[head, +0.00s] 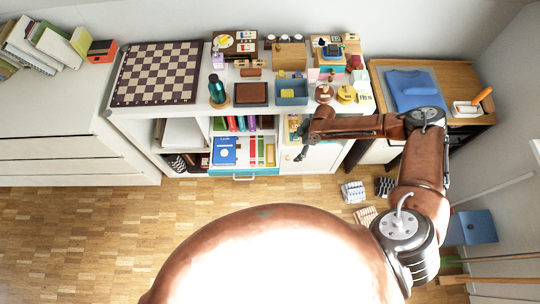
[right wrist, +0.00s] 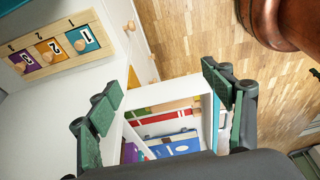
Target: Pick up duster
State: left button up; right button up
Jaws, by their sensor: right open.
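No thing is clearly recognisable as a duster. The nearest match is an orange-handled object (head: 482,96) on a white base on the wooden desk at the right of the head view; I cannot tell what it is. My right gripper (head: 300,146) is in front of the white shelf unit, well left of that object. In the right wrist view the right gripper (right wrist: 165,97) is open, with its dark green fingers wide apart and nothing between them. Beyond the fingers is the open drawer (right wrist: 164,122) with books in it. My left gripper is not in view.
The shelf unit's top holds a chessboard (head: 158,73), a green bottle (head: 217,90), a blue-grey bin (head: 291,92) and small items. A blue garment (head: 413,88) lies on the desk (head: 452,76). The left floor is clear.

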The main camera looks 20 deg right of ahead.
send_near(270, 153)
notch_tip(270, 153, down, 4)
jog(key=d, duration=0.1)
jog(key=shift+a+r+b, duration=0.25)
jog(key=shift+a+b, duration=0.05)
jog(key=shift+a, duration=0.3)
jog(key=x, duration=0.1)
jog(key=b+x, duration=0.1)
jog(key=x, duration=0.3)
jog(key=shift+w+a+b, duration=0.1)
jog(key=shift+a+b, duration=0.2)
jog(key=shift+a, duration=0.05)
jog(key=shift+c, duration=0.3)
jog(key=c, duration=1)
notch_tip(270, 153, up, 10)
jog(key=p, duration=0.2)
jog(key=shift+p, duration=0.4)
